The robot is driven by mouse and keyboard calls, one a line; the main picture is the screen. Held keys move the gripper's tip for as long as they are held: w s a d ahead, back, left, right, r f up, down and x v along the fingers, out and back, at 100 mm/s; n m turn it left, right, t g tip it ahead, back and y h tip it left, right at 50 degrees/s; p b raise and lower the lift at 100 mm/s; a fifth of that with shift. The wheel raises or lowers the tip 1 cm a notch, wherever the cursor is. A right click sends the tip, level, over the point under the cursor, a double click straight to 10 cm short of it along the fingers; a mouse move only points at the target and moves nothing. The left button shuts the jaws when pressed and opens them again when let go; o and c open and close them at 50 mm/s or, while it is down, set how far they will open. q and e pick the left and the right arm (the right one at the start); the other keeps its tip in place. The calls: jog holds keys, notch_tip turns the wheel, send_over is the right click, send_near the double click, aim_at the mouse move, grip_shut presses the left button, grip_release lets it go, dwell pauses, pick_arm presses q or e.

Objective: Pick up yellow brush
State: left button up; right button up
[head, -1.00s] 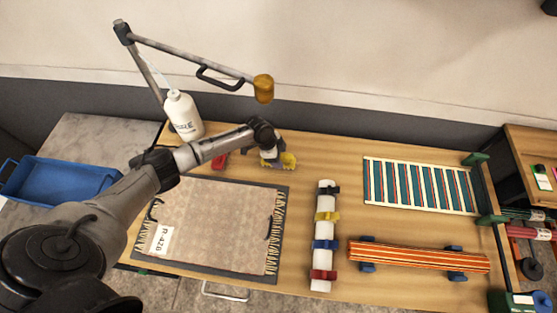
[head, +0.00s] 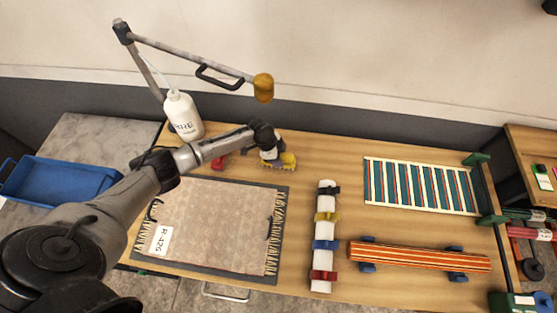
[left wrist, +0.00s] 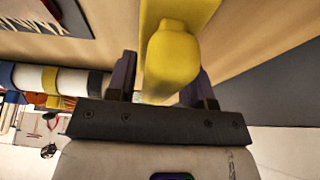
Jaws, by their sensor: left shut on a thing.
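The yellow brush (head: 288,160) is at the back of the wooden table, just beyond the rug's back right corner. My left gripper (head: 270,157) is at its left end and covers part of it in the head view. In the left wrist view the yellow brush (left wrist: 173,55) lies between the two dark fingers of my left gripper (left wrist: 160,85), which are shut on it. The brush is at or very near the table top; I cannot tell whether it is clear of it. My right gripper is not in view.
A beige fringed rug (head: 215,225) lies in front. A red object (head: 220,161) is partly behind my arm. A white bottle (head: 183,115) and a lamp-like arm (head: 195,58) stand at the back left. A white roll with coloured straps (head: 326,215) lies to the right.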

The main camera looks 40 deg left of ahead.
pick_arm(q)
jog(key=shift+c, duration=1)
jog(key=shift+r, duration=0.1)
jog(key=shift+r, duration=0.45)
jog(key=r, duration=0.2)
jog(key=d+r, duration=0.1)
jog(key=r, duration=0.1)
jog(key=shift+s+r, duration=0.1)
jog(key=shift+s, duration=0.05)
jog(key=s+d+r, duration=0.2)
jog(key=d+r, duration=0.4)
jog(key=d, duration=0.4)
jog(key=shift+s+d+r, duration=0.15)
jog(key=shift+s, duration=0.2)
